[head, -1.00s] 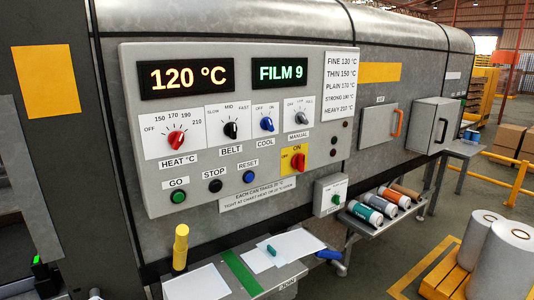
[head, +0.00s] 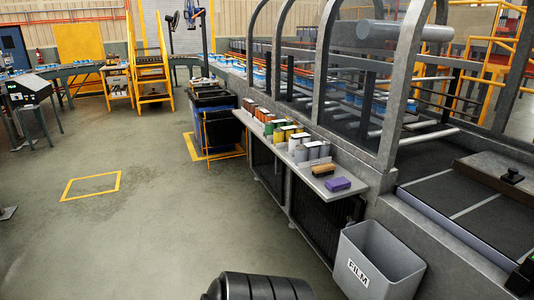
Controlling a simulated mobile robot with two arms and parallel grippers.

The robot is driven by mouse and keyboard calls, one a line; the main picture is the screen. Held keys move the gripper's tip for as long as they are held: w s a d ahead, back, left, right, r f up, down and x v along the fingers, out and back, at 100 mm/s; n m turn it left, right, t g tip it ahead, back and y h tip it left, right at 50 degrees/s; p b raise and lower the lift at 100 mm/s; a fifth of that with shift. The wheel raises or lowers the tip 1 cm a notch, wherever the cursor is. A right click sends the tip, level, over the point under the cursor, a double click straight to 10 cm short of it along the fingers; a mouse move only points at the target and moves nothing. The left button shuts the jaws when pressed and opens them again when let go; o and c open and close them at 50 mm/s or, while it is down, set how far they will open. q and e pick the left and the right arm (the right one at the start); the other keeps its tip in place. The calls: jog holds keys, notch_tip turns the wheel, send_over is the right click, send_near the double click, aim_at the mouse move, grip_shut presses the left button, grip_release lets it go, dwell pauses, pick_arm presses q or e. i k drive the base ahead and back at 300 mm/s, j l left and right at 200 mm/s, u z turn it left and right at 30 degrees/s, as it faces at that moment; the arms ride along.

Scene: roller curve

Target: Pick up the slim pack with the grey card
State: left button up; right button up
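A grey ledge (head: 345,196) runs along the side of the conveyor machine, right of centre in the head view. A row of several small upright packs (head: 286,134) stands on it, in orange, green, yellow, white and grey. They are small and overlap, so I cannot tell which one, if any, is the slim pack with the grey card. Neither of my grippers is in view.
A brown brush-like block (head: 322,169) and a purple block (head: 338,184) lie on the ledge's near end. A grey bin marked FILM (head: 375,262) stands below. Dark bins (head: 214,122) stand beyond. Open floor (head: 170,210) lies to the left.

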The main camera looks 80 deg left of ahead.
aim_at(310, 155)
jog(key=j+u, duration=0.1)
jog(key=u, duration=2.25)
